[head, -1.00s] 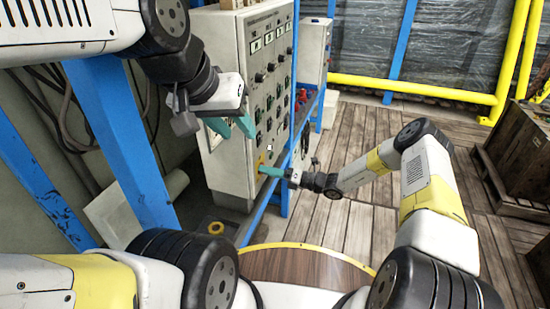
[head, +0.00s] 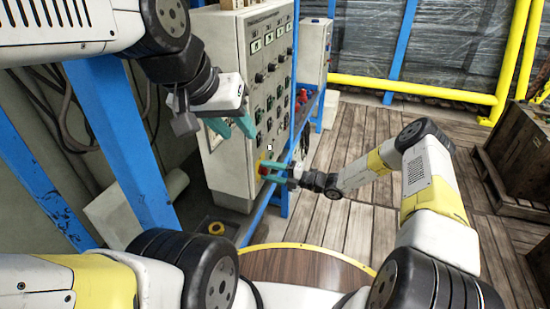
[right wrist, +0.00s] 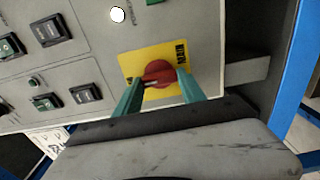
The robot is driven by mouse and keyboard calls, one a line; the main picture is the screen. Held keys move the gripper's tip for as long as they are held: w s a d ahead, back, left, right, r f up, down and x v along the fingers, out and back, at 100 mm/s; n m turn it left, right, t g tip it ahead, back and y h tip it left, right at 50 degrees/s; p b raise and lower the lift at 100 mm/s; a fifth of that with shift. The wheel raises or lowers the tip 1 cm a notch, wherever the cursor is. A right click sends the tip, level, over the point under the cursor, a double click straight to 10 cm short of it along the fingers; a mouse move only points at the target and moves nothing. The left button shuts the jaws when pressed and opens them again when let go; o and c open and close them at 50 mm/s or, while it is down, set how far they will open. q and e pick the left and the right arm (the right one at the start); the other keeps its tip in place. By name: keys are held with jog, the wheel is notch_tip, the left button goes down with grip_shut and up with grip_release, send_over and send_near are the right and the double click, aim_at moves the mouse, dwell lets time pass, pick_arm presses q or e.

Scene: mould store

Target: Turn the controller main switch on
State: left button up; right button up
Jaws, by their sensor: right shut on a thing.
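The main switch is a red rotary knob (right wrist: 160,72) on a yellow plate (right wrist: 134,60), low on the grey controller cabinet (head: 226,110). In the head view the knob (head: 263,170) shows at the tips of my right gripper (head: 269,169). In the right wrist view the teal fingers of this gripper (right wrist: 157,82) stand on both sides of the knob and are shut on it. The plate's lettering is too small to read surely, so I cannot tell the knob's position. My left gripper (head: 239,130) is open and empty in front of the cabinet, above the switch.
Several black and green switches (right wrist: 52,29) cover the panel beside the plate. A blue frame post (head: 120,150) stands at left. The wooden floor (head: 345,150) is clear behind my right arm; a dark crate (head: 522,150) stands at right.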

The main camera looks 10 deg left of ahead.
jog(key=shift+w, duration=0.1)
dwell(0.4)
jog(key=o, duration=1.4)
jog(key=shift+c, duration=0.2)
jog(key=shift+d, duration=0.15)
jog(key=s+d, duration=0.1)
jog(key=d, duration=0.6)
jog(key=shift+s+d, duration=0.25)
jog(key=shift+s, duration=0.05)
